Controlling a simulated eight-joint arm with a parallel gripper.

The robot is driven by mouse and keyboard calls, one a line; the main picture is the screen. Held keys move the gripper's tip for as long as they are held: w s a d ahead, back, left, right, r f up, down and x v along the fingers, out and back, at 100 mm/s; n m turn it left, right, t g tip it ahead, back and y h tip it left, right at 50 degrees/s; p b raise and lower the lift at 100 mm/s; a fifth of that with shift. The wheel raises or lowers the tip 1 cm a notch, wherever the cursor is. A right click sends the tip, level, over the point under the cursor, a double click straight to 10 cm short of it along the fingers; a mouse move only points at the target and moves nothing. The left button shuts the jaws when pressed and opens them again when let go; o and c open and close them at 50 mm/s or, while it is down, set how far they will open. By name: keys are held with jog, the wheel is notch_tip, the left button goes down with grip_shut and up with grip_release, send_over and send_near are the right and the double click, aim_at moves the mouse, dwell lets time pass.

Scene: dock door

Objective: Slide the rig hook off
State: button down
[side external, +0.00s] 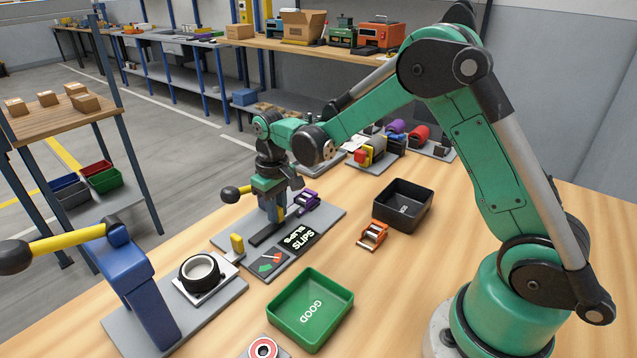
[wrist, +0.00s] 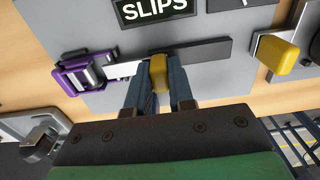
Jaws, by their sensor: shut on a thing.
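My gripper (side external: 272,208) points down over a grey rig plate (side external: 327,222). In the wrist view its two blue-grey fingers are shut on a yellow block (wrist: 158,72), which looks like the grip of the rig hook. A pale strip (wrist: 121,70) runs from beside the block to a purple ratchet buckle (wrist: 80,75) on the left. The buckle also shows in the side view (side external: 308,201), just right of my gripper. A dark bar (wrist: 205,52) lies along the plate behind the block. The fingers hide how the hook joins the strip.
A SLIPS display (side external: 298,241) and a dial panel (side external: 269,264) sit on the plate. Another yellow block (side external: 237,243) stands at its end. A green GOOD tray (side external: 310,309), an orange buckle (side external: 372,235) and a black bin (side external: 403,204) are nearby. A yellow-handled blue press (side external: 137,280) stands left.

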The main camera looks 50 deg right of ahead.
jog(key=shift+a, duration=1.35)
jog(key=c, duration=0.8)
grip_release()
jog(key=shift+o, duration=0.2)
jog(key=shift+r, duration=2.8)
